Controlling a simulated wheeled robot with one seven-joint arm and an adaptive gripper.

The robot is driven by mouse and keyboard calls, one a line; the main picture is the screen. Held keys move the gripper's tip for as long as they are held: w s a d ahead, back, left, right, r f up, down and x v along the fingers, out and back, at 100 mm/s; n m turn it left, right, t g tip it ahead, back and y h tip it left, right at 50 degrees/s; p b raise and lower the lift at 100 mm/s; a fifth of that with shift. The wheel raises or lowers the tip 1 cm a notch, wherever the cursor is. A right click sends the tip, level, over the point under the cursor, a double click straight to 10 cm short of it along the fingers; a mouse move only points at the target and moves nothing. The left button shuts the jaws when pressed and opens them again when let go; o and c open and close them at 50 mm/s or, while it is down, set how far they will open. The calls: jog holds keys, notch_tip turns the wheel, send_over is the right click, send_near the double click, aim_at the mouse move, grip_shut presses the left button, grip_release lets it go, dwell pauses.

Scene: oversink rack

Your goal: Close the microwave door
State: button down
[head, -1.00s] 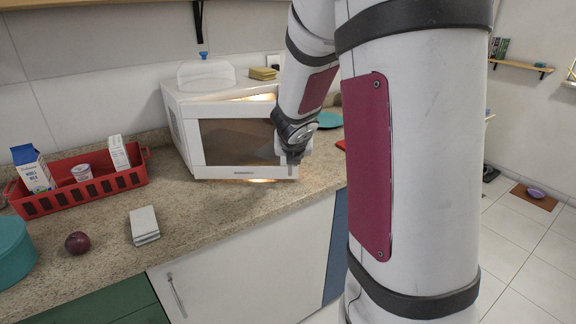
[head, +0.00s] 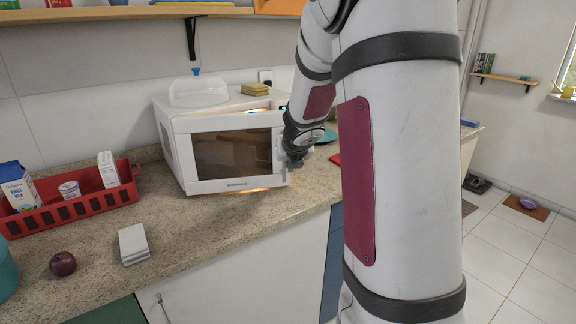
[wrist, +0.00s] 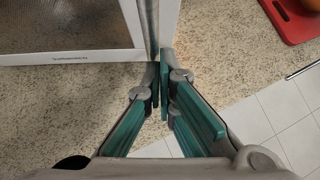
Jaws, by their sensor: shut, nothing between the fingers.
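The white microwave (head: 163,130) stands on the counter against the wall. Its door (head: 205,184), with a dark window, is ajar, and warm light shows along its top and below it. My gripper (head: 290,166) is at the door's right, free edge in the head view, partly hidden by my arm. In the wrist view, the lower part of the door (wrist: 70,58) fills the upper left. My gripper's closed fingers (wrist: 161,75) are empty, with their tips right by the door's handle-side edge. I cannot tell whether they touch it.
A clear cover (head: 199,92) and yellow sponges (head: 255,89) sit on top of the microwave. A red basket (head: 78,208) with cartons, a plum (head: 63,263) and a white stack (head: 133,244) are at left. A red board (wrist: 296,20) lies right of the gripper. Counter before the door is clear.

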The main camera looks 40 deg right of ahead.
jog(key=w+d+n+t+y+p, duration=0.1)
jog(key=w+d+n+y, duration=0.2)
jog(key=w+d, duration=0.3)
jog(key=shift+w+d+n, duration=0.25)
jog(key=shift+w+n, duration=0.55)
jog(key=shift+w, duration=1.3)
jog(key=shift+s, duration=0.1)
